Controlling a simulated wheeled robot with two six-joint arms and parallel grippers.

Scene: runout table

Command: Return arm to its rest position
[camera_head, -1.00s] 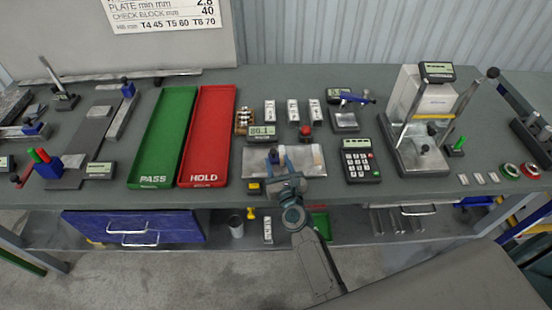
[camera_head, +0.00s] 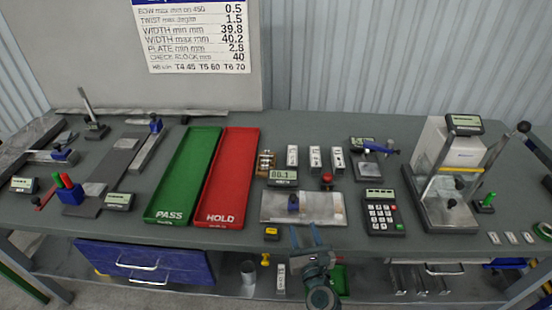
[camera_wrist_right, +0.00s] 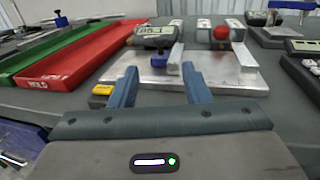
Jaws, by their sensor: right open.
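My right gripper (camera_head: 306,238) is at the front edge of the table, just before the metal plate fixture (camera_head: 320,208). Its two blue fingers stand apart with nothing between them. In the right wrist view the open right gripper (camera_wrist_right: 158,88) points toward the fixture (camera_wrist_right: 222,80), which carries a blue clamp knob (camera_wrist_right: 160,62). My left gripper is in neither view.
A green PASS tray (camera_head: 160,212) and a red HOLD tray (camera_head: 216,215) lie left of the fixture. A keypad device (camera_head: 381,215) and a tall press (camera_head: 446,200) stand to the right. A small yellow block (camera_head: 271,233) sits at the table's front edge.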

